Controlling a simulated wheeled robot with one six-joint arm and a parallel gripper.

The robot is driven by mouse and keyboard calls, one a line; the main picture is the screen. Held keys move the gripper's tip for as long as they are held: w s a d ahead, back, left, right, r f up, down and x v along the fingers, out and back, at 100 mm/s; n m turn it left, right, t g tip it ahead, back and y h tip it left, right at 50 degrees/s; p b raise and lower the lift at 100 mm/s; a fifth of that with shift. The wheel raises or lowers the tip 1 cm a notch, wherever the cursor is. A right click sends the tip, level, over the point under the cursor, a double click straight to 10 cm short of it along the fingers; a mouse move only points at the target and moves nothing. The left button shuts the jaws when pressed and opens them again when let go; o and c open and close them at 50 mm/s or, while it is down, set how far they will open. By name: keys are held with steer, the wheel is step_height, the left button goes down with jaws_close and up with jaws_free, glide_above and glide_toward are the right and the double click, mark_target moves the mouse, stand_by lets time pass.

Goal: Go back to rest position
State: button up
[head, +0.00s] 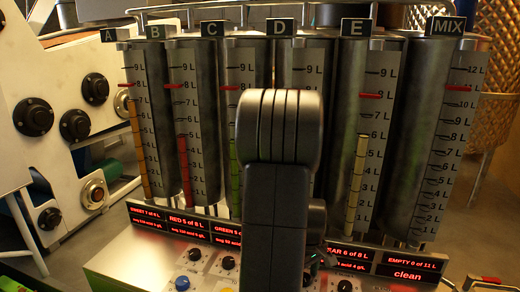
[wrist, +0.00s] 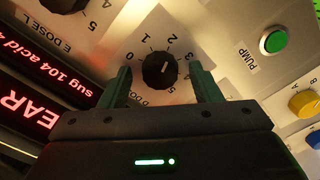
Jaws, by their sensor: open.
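My gripper (wrist: 160,82) is open in the wrist view, with its two green fingers apart. A black dial knob (wrist: 158,71) with a white pointer mark and a numbered scale shows between the fingers. The fingers stand on either side of it; I cannot tell whether they touch it. Nothing is visibly held. In the head view my dark arm stands upright in the middle and hides part of the panel and most of the gripper.
A row of metal cylinders with level scales, A to E and MIX (head: 405,140), stands behind the panel. A green PUMP button (wrist: 273,40) and a yellow knob (wrist: 304,103) are nearby. A white machine with black knobs (head: 33,117) stands at left.

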steer(key=m+p, duration=0.1)
steer(key=m, duration=0.4)
stand_by(0.7)
